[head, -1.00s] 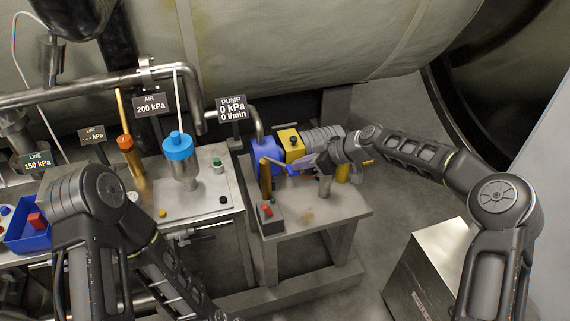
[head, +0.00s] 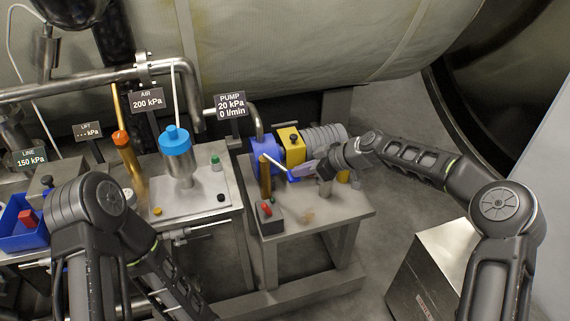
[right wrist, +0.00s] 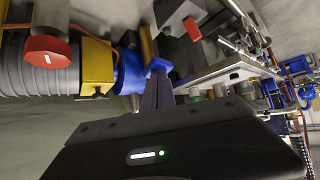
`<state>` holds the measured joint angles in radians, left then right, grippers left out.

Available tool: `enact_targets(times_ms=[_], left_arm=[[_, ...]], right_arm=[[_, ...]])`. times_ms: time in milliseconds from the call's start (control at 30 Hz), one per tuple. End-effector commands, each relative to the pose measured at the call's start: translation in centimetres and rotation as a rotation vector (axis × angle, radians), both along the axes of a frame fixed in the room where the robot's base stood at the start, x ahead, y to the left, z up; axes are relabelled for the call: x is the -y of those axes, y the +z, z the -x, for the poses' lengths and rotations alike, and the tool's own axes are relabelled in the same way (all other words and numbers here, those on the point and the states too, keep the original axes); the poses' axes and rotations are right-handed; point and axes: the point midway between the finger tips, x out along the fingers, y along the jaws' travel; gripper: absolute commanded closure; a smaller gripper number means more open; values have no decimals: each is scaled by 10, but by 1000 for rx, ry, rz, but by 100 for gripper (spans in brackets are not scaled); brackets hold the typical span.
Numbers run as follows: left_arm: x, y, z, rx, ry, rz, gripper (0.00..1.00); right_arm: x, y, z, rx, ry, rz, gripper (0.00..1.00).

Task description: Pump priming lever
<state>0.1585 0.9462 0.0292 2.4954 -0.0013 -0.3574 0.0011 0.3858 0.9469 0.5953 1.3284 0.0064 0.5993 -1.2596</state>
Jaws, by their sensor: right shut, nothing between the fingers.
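The pump, with a blue housing (head: 264,160), a yellow block (head: 291,147) and a grey ribbed motor (head: 325,138), sits on a metal stand. A pale lever (head: 274,163) slopes down to the right from the top of a brass post (head: 265,181). My right gripper (head: 294,177) is shut and empty, its blue fingertips at the lever's lower end. Whether they touch it I cannot tell. In the right wrist view the shut purple fingers (right wrist: 158,92) point toward the blue housing (right wrist: 130,72); the lever cannot be made out there. My left gripper is out of view.
The PUMP sign (head: 230,105) reads 20 kPa, 0 l/min. A switch box (head: 268,215) with a red switch stands at the stand's front left. A bench (head: 215,190) with a blue-capped vessel (head: 176,148) is to the left. A metal box (head: 440,265) stands at right.

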Motion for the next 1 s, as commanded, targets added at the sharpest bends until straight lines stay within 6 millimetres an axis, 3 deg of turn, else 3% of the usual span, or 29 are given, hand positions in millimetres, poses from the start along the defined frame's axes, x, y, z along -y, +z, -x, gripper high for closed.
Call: enact_targets(times_ms=[133, 467, 1000], left_arm=[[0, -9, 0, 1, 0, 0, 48], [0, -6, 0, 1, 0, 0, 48], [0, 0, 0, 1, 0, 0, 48]], right_arm=[[0, -10, 1, -3, 1, 1, 100], [1, -4, 1, -3, 1, 2, 100], [0, 35, 0, -1, 0, 2, 100]])
